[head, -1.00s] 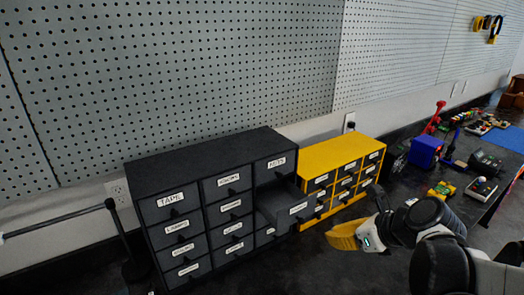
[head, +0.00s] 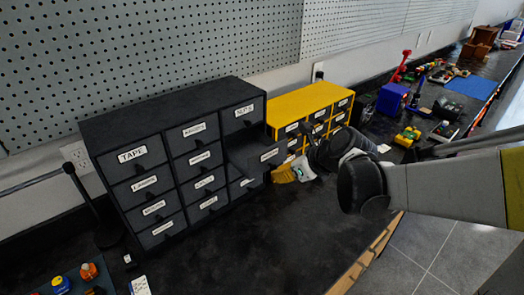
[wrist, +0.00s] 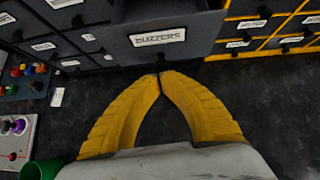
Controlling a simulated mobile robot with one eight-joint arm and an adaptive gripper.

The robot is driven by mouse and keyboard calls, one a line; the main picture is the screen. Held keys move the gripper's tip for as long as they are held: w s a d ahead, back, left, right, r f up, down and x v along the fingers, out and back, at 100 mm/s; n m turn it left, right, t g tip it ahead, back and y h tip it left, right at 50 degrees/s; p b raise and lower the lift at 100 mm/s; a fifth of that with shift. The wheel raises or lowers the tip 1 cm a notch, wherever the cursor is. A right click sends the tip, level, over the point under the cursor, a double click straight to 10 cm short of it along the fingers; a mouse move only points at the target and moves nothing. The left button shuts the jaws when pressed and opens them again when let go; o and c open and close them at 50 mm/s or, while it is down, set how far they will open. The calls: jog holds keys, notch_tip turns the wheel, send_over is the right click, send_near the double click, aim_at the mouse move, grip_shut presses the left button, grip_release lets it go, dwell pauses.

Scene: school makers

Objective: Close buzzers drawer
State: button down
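The buzzers drawer (head: 250,160) is pulled out from the right column of the black drawer cabinet (head: 125,115). Its label reads BUZZERS in the wrist view (wrist: 157,38). My gripper (head: 276,174) is low at the right of the open drawer, with its yellow fingers near the drawer front. In the wrist view the two fingertips (wrist: 160,74) meet, with nothing held between them. The tips appear just short of and below the drawer front; I cannot tell whether they touch it. The other drawers of the black cabinet look shut.
A yellow drawer cabinet (head: 308,103) stands right of the black one, close behind my gripper. A pegboard wall (head: 160,40) is behind. Small parts (head: 75,280) lie at the front left. A blue box (head: 392,98) stands at the right. The dark countertop (head: 250,240) in front is clear.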

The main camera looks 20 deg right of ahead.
aim_at(249, 155)
jog(key=w+a, duration=0.1)
jog(key=w, duration=0.2)
jog(key=w+a, duration=0.2)
jog(key=w, duration=0.2)
jog(key=w+a, duration=0.2)
jog(key=w, duration=0.2)
jog(key=shift+s, duration=0.1)
